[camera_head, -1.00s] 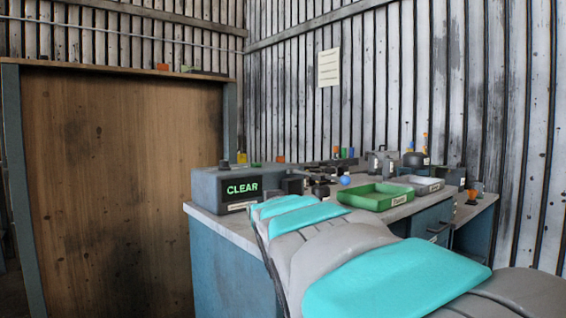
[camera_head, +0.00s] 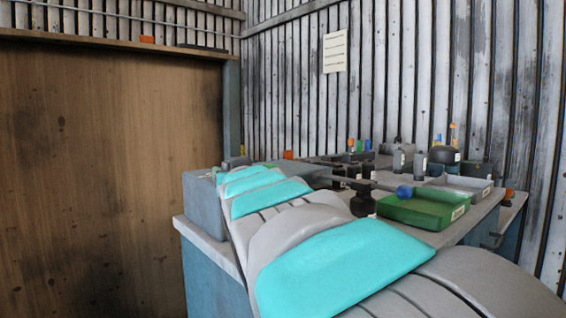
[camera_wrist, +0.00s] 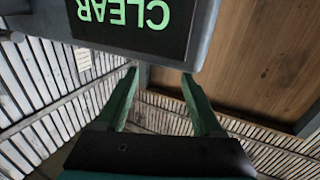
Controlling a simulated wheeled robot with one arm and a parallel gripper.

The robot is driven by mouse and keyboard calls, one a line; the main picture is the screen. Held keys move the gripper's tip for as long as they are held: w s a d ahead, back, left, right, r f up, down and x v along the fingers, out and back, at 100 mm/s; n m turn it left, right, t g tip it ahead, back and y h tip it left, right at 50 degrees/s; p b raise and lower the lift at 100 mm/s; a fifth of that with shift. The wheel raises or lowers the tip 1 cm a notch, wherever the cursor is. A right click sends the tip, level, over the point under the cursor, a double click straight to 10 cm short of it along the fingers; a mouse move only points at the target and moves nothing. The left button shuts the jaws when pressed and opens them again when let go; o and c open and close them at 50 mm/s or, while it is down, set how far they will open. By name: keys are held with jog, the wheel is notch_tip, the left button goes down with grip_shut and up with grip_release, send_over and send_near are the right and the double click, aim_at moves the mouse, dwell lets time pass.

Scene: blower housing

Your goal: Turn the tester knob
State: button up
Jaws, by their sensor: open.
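The tester is a grey box (camera_head: 205,205) at the left end of the bench in the head view, partly hidden behind my arm. Its dark screen (camera_wrist: 128,22) shows green "CLEAR" upside down at the top of the wrist view. My gripper (camera_wrist: 160,74) is open and empty, with two green fingers spread apart. Its fingertips are at the tester's edge beside the screen; I cannot tell whether they touch it. In the head view my gripper is hidden by my arm.
A green tray (camera_head: 428,208) and a grey tray (camera_head: 462,184) stand on the bench to the right. A lever with a blue ball (camera_head: 404,192) sticks out near the green tray. A brown wooden panel (camera_head: 100,180) stands left of the bench.

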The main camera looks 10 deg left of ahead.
aim_at(228, 165)
jog(key=shift+p+x, duration=1.85)
jog(key=shift+x, duration=2.4)
grip_shut()
